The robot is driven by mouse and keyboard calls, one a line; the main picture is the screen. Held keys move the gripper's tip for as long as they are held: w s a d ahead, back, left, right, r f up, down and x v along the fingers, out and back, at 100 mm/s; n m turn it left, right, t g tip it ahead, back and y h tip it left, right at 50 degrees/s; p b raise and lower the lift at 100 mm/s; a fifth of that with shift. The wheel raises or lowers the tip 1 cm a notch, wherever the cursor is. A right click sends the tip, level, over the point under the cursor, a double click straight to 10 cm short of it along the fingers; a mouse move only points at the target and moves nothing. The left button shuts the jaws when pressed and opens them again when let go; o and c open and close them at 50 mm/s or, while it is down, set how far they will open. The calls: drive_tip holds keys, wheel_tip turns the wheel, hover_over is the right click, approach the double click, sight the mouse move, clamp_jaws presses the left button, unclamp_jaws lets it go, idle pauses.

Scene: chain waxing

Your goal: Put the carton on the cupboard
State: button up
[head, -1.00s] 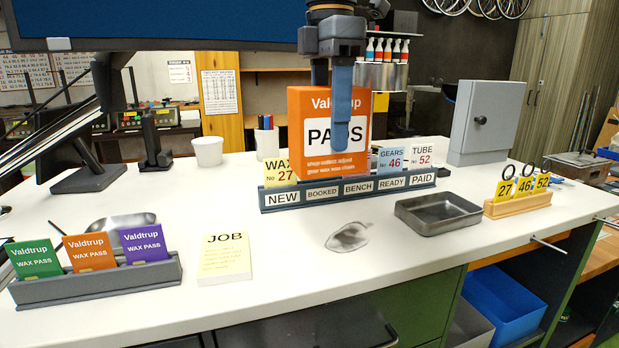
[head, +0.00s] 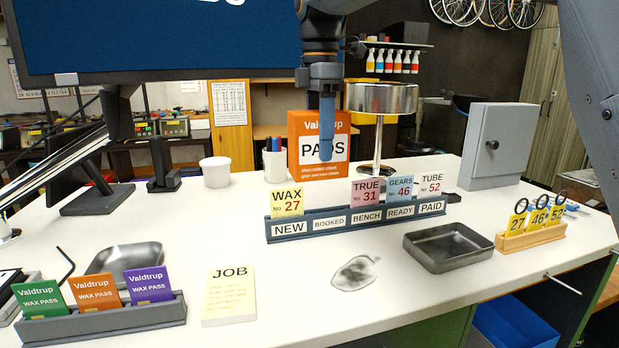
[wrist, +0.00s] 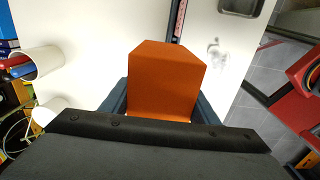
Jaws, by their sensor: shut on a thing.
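The orange carton (head: 306,152), with a white PADS label, is upright behind the card rack in the head view. It also fills the middle of the wrist view (wrist: 165,80). My gripper (head: 327,135) is shut on the carton from above, with a finger across its front face in the head view and dark blue fingers on both sides in the wrist view. Whether the carton's base clears the counter is unclear. The grey cupboard (head: 497,150), with a round dark knob and a flat top, stands at the back right, well right of the carton. Its door is shut.
A lamp (head: 381,98) with a metal shade stands between the carton and the cupboard. A card rack (head: 355,222) is in front. A pen cup (head: 275,166) and a white cup (head: 215,171) are left. A metal tray (head: 448,247) and numbered tags (head: 537,218) sit front right.

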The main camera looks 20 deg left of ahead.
drive_tip(key=w+a+p, duration=0.3)
drive_tip(key=w, duration=0.2)
drive_tip(key=f+p, duration=0.1)
drive_tip(key=f, duration=0.3)
drive_tip(key=f+p, duration=0.1)
drive_tip(key=f, duration=0.3)
drive_tip(key=f+p, duration=0.1)
drive_tip(key=f, duration=0.3)
drive_tip(key=shift+w+a, duration=0.2)
drive_tip(key=shift+w, duration=0.05)
drive_tip(key=shift+f, duration=0.15)
drive_tip(key=o, duration=1.2)
